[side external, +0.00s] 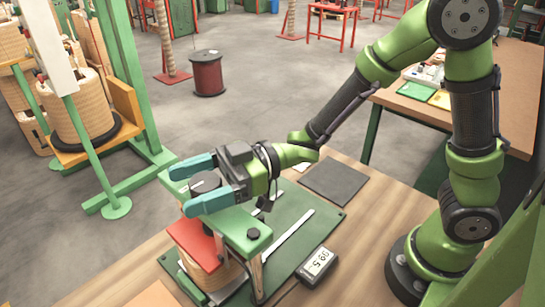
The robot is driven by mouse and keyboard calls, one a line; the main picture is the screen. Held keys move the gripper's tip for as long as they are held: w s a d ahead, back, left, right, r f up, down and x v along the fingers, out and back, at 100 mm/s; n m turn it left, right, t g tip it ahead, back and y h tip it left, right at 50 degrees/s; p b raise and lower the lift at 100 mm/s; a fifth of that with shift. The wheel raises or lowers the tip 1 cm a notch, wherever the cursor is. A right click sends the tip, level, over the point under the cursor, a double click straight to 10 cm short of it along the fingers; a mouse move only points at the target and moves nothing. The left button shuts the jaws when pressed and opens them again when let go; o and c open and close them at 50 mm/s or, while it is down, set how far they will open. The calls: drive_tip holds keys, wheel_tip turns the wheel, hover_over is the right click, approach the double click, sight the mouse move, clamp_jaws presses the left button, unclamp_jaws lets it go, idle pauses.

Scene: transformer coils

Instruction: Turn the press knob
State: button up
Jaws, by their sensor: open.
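The press has a green top beam (240,228) over a red plate (190,243), with a tan coil (200,270) beneath the plate. The dark round press knob (205,181) is at the top of the press, between the two teal fingers of my gripper (197,187). The fingers are open, one on the far side of the knob and one on the near side. I cannot tell whether either finger touches the knob. My gripper's body and the near finger hide part of the press top.
The press stands on a dark green base (308,237) on a wooden table (350,207). A small digital meter (316,266) and a dark grey mat (335,180) lie to the right. A green frame with large coils (80,115) stands at the left.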

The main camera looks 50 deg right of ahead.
drive_tip(key=c, duration=1)
drive_tip(key=shift+o, duration=0.2)
drive_tip(key=shift+n+g, duration=0.3)
drive_tip(key=shift+g, duration=0.2)
drive_tip(key=n+g, duration=0.2)
drive_tip(key=g, duration=0.1)
drive_tip(key=n+g, duration=0.2)
drive_tip(key=g, duration=0.1)
drive_tip(key=shift+s+d+y, duration=0.1)
drive_tip(key=shift+s+y, duration=0.1)
drive_tip(key=shift+y, duration=0.2)
drive_tip(key=n+g, duration=0.1)
drive_tip(key=g, duration=0.1)
drive_tip(key=n+g+h, duration=0.1)
drive_tip(key=n+g, duration=0.1)
drive_tip(key=n+g+h, duration=0.1)
drive_tip(key=g, duration=0.1)
drive_tip(key=shift+s+g, duration=0.35)
drive_tip(key=shift+g, duration=0.05)
drive_tip(key=n+g+h, duration=0.4)
drive_tip(key=n+g, duration=0.1)
drive_tip(key=shift+s+d+g, duration=0.2)
drive_tip(key=shift+g, duration=0.1)
drive_tip(key=shift+s+d+n+g+h, duration=0.15)
drive_tip(key=shift+n+g+h, duration=0.65)
drive_tip(key=shift+h, duration=0.5)
drive_tip(key=shift+s+d+n+g+h, duration=0.1)
drive_tip(key=shift+n+g+h, duration=0.5)
drive_tip(key=shift+n+h, duration=0.55)
drive_tip(key=shift+h, duration=0.35)
